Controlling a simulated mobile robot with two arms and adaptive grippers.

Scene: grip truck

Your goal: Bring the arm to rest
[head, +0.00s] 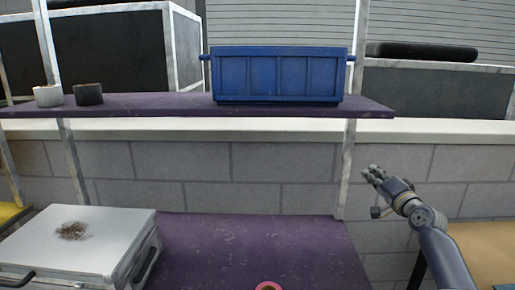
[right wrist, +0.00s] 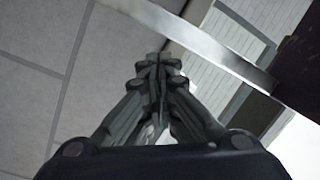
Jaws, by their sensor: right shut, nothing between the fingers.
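My right gripper (head: 372,174) is raised at the right of the head view, in front of the grey block wall and just right of the shelf's metal post. In the right wrist view its fingers (right wrist: 158,62) are together, with nothing between them. My left gripper is in neither view.
A purple shelf (head: 160,104) holds a blue crate (head: 275,77), a white roll (head: 47,96) and a dark roll (head: 88,94). A silver case (head: 110,228) lies on the lower purple shelf (head: 255,240). A metal post (head: 349,165) stands left of my right gripper. A tan surface (head: 485,250) is lower right.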

